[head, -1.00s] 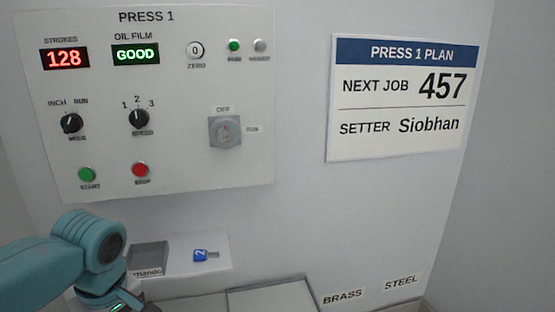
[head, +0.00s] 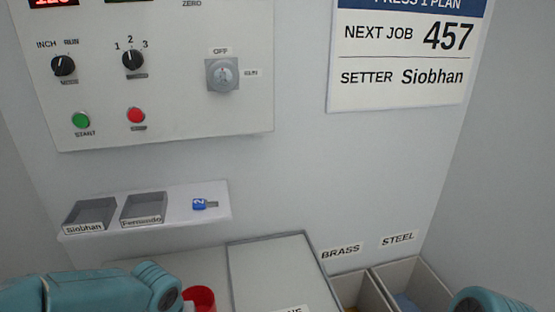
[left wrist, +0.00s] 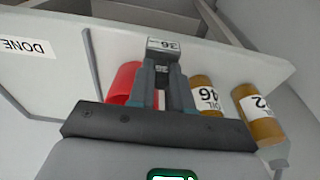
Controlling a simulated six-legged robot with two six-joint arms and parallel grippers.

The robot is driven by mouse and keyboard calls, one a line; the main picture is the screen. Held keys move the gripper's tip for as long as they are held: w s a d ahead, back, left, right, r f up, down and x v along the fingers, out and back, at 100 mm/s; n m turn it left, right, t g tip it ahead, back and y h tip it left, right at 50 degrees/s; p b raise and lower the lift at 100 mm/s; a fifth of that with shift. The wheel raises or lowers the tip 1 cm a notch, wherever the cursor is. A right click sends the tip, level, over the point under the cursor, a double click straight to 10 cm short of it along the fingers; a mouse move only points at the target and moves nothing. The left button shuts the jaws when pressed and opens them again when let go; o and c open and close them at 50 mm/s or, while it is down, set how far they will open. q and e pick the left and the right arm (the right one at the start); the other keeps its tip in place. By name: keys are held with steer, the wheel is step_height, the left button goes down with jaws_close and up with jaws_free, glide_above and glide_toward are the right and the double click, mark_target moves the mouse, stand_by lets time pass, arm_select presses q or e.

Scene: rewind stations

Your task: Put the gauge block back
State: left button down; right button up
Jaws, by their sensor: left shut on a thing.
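My left gripper (left wrist: 160,82) is shut on a small grey gauge block (left wrist: 163,48) in the left wrist view. The block has a pale end face marked with what looks like 36. It is held over a light surface, close to a red cylinder (left wrist: 122,82); I cannot tell if they touch. In the head view my left arm enters at the bottom left, with its gripper below the picture edge. Part of my right arm shows at the bottom right, and its gripper is out of view.
Two amber oil containers (left wrist: 205,95) (left wrist: 258,113) stand beside the block. The red cylinder also shows in the head view (head: 200,298). A shelf (head: 180,222) holds Siobhan (head: 90,213) and Fernando (head: 145,207) trays and a blue-tagged key (head: 200,204). BRASS (head: 345,285) and STEEL (head: 418,272) bins are at right.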

arm_select(q)
steer(key=shift+w+d+m, duration=0.35)
steer(key=shift+w+m, duration=0.15)
steer(key=shift+m, duration=0.2)
steer(key=shift+w+d+r+m, duration=0.15)
steer(key=shift+d+m, duration=0.1)
steer(key=shift+m, duration=0.35)
steer(key=shift+w, duration=0.2)
steer(key=shift+s, duration=0.1)
steer(key=shift+s, duration=0.1)
